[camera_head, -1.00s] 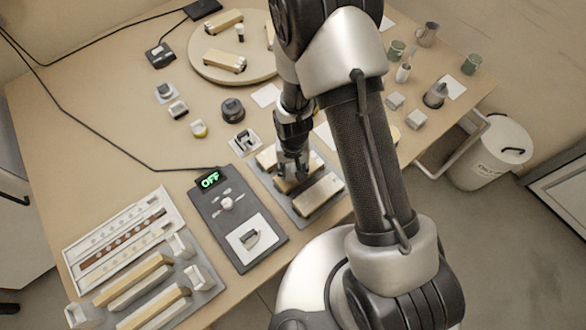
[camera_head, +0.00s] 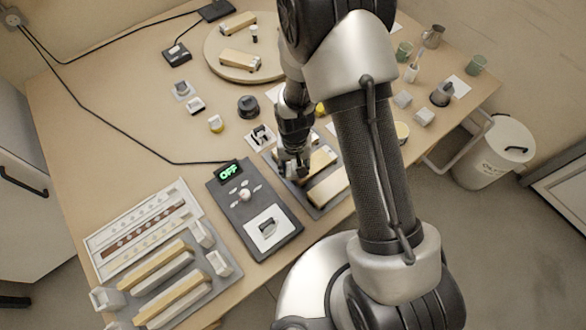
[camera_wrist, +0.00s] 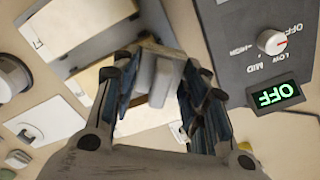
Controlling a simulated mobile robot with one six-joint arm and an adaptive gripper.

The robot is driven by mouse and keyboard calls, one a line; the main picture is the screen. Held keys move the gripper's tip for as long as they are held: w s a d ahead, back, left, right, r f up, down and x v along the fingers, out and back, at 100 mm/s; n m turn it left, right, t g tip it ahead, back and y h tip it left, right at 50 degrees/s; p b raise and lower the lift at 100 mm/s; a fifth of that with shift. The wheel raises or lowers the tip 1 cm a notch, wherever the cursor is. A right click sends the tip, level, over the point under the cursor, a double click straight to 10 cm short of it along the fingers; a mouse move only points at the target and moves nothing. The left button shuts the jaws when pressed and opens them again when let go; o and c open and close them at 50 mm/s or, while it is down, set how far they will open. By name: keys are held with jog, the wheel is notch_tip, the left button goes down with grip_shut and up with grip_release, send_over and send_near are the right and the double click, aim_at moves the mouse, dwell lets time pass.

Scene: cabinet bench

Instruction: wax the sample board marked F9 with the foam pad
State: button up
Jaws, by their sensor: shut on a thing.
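My gripper (camera_head: 290,170) is low over the left edge of the grey tray (camera_head: 342,200) that bears wooden boards. In the wrist view my gripper (camera_wrist: 155,100) is shut on a light grey pad with a raised grip (camera_wrist: 160,78). I cannot tell its underside or whether it touches anything. One pale board (camera_head: 327,187) lies at the tray's near side, and another board (camera_head: 321,160) lies behind it, partly hidden by my gripper. A board (camera_wrist: 85,22) with a small dark mark shows in the wrist view. The mark is too small to read, so I cannot tell which is F9.
The control box (camera_head: 272,250) left of the tray reads OFF and has a knob and a white plate with a block. Boards in a rack (camera_head: 225,268) are at the front left. A round turntable (camera_head: 215,60) bears blocks. Mugs (camera_head: 433,37) stand at the back right.

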jog(key=shift+r+p, duration=1.4)
jog(key=shift+r, duration=0.95)
jog(key=shift+a, duration=0.1)
